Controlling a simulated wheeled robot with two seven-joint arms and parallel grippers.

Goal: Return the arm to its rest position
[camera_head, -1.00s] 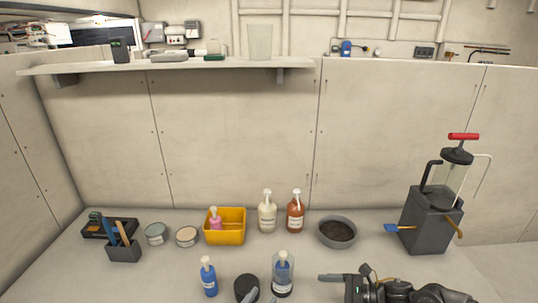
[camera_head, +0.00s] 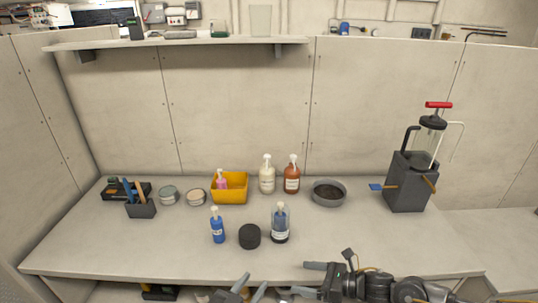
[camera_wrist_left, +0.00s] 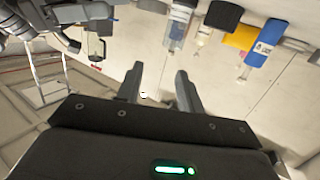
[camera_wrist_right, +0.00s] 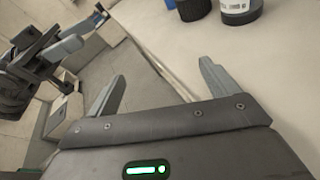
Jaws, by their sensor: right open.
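My left gripper (camera_head: 254,281) is at the bottom of the head view, at the table's front edge. Its two fingers stand apart with nothing between them in the left wrist view (camera_wrist_left: 160,70). My right gripper (camera_head: 294,278) is just right of it, its arm coming in from the right along the front edge. In the right wrist view (camera_wrist_right: 163,70) its fingers are spread and empty, beside the table edge. Neither gripper touches any object that I can see.
The front strip is clear.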

